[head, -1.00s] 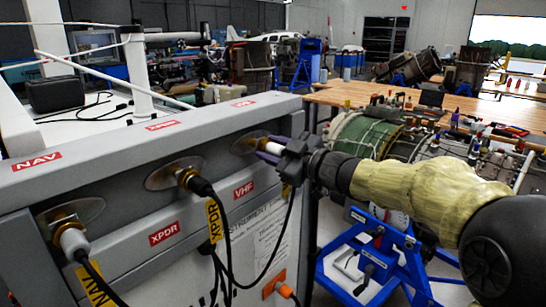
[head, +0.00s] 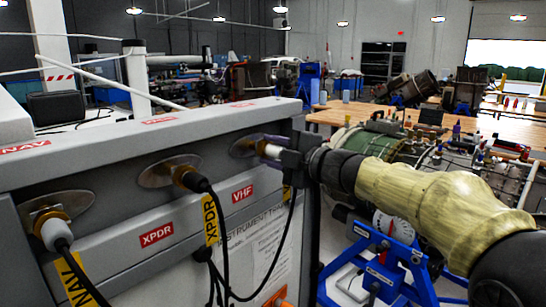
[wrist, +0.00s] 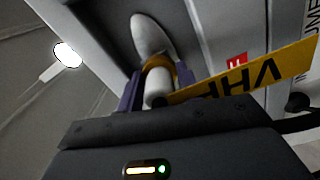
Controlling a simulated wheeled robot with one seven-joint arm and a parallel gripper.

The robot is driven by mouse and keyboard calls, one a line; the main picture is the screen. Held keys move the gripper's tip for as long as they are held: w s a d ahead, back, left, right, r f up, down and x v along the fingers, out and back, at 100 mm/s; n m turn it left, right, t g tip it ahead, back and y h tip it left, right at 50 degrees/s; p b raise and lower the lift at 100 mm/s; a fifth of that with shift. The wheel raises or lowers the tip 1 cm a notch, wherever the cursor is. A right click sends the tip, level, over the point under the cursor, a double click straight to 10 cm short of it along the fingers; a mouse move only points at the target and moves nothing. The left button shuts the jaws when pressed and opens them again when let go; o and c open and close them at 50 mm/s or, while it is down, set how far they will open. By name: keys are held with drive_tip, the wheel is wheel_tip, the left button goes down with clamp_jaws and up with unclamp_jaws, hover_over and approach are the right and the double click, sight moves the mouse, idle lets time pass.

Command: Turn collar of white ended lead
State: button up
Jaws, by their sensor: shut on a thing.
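The white-ended lead (wrist: 155,98) at the VHF port sits at its round metal plate (wrist: 148,35) on the grey panel. It has a gold collar (wrist: 160,65) and a yellow VHF tag (wrist: 255,75). My gripper (wrist: 158,85) is shut on this lead, with one purple finger on each side of the collar in the wrist view. In the head view my gripper (head: 274,151) is at the right end of the panel, and its body hides much of the lead. Another white-ended lead (head: 56,233) is in the NAV port at the left.
A black lead (head: 197,183) with a yellow XPDR tag is in the middle port, left of my gripper. Black cables hang down the panel front (head: 110,225). A blue stand (head: 395,265) is below my arm. A wooden table (head: 345,116) is behind.

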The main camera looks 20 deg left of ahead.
idle(0.5)
drive_tip(key=o, duration=1)
drive_tip(key=b+v, duration=0.3)
drive_tip(key=v, duration=1.4)
drive_tip(key=shift+d+b, duration=0.25)
drive_tip(key=shift+b, duration=0.15)
